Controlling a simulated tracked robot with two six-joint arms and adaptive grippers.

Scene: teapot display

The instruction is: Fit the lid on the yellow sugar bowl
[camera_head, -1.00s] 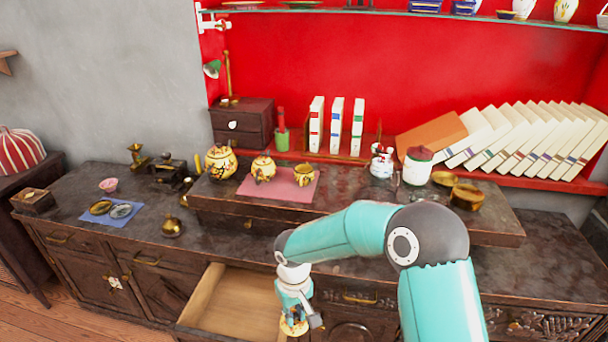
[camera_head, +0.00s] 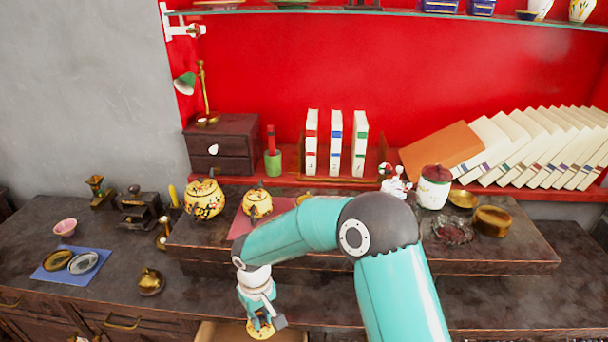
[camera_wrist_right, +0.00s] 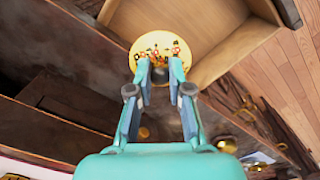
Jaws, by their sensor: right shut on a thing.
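My right gripper (camera_head: 262,321) points down near the counter's front edge, above the open drawer. It is shut on a round yellow lid (camera_head: 261,332) with a flower pattern. The lid also shows in the right wrist view (camera_wrist_right: 160,45), between the fingertips (camera_wrist_right: 160,68). On the raised board, a small yellow pot (camera_head: 305,197), apparently the lidless sugar bowl, is mostly hidden behind my right arm. A lidded yellow pot (camera_head: 257,204) stands on the pink mat (camera_head: 240,226), with a larger yellow pot (camera_head: 204,199) to its left. My left gripper is not in view.
The open drawer (camera_wrist_right: 240,50) lies under the lid. A brass pot (camera_head: 150,282) and a blue cloth with two dishes (camera_head: 71,263) are on the counter at left. A red-lidded jar (camera_head: 434,187) and brass bowls (camera_head: 492,220) stand on the board at right.

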